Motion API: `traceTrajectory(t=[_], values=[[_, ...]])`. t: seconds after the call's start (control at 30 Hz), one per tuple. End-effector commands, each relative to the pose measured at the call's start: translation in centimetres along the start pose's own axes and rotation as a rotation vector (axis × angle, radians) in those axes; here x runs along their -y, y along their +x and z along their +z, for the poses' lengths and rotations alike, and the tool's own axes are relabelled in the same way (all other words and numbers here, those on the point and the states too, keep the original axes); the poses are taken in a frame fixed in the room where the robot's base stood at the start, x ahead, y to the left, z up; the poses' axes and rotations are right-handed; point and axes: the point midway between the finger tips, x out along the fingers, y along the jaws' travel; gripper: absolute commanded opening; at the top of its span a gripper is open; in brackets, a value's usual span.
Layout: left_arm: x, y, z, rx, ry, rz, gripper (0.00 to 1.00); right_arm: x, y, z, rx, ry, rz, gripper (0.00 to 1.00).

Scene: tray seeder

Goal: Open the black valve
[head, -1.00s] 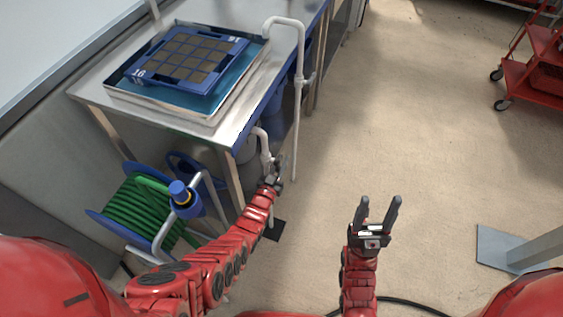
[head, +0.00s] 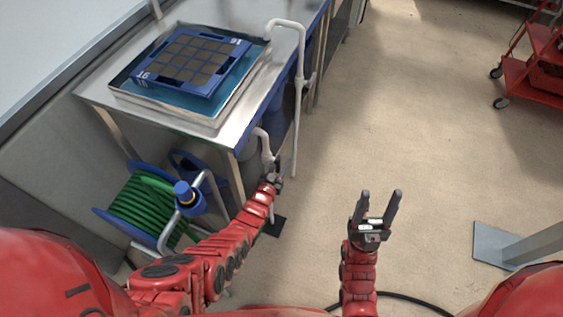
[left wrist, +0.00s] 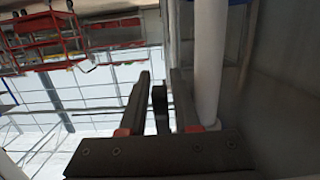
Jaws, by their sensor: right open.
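In the left wrist view, a narrow black piece (left wrist: 160,106), likely the black valve's handle, stands between the two fingers of my left gripper (left wrist: 163,85). The fingers are apart, with small gaps showing beside the piece. A white pipe (left wrist: 209,55) runs just right of the fingers. In the head view my left gripper (head: 274,180) is at the lower end of the white piping (head: 264,145) below the table corner; it hides the valve there. My right gripper (head: 377,207) is open and empty over the floor.
A steel table (head: 236,127) bears a blue seed tray (head: 150,83) in a shallow basin. A reel of green hose (head: 145,203) stands below it, left of my left arm. A red cart (head: 530,85) is at the far right.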

Motion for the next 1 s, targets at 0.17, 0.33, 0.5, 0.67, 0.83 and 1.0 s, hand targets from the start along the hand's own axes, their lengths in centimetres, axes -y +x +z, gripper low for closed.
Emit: traceTrajectory(t=[0.17,0.33,0.5,0.67,0.83,1.0], values=[[0.0,0.0,0.0,0.000,0.000,0.000,0.30,0.0,0.0,0.0,0.000,0.000,0.000,0.56],[0.0,-0.4,-0.1,0.000,0.000,-0.001,0.30,0.0,0.4,-0.1,0.000,0.000,0.000,0.56],[0.0,-2.7,-0.3,0.002,0.000,-0.002,0.30,-0.1,1.9,-0.3,0.000,0.000,0.000,0.56],[-0.1,-5.6,-0.3,0.000,0.001,0.000,0.30,-0.1,3.0,-0.5,0.000,0.000,0.000,0.56],[-0.1,-8.8,0.0,0.003,0.002,0.001,0.30,-0.2,3.5,-0.6,0.000,0.000,0.000,0.56],[-0.1,-12.2,0.0,0.000,0.003,0.003,0.30,-0.2,3.6,-0.6,0.000,0.000,0.000,0.56]])
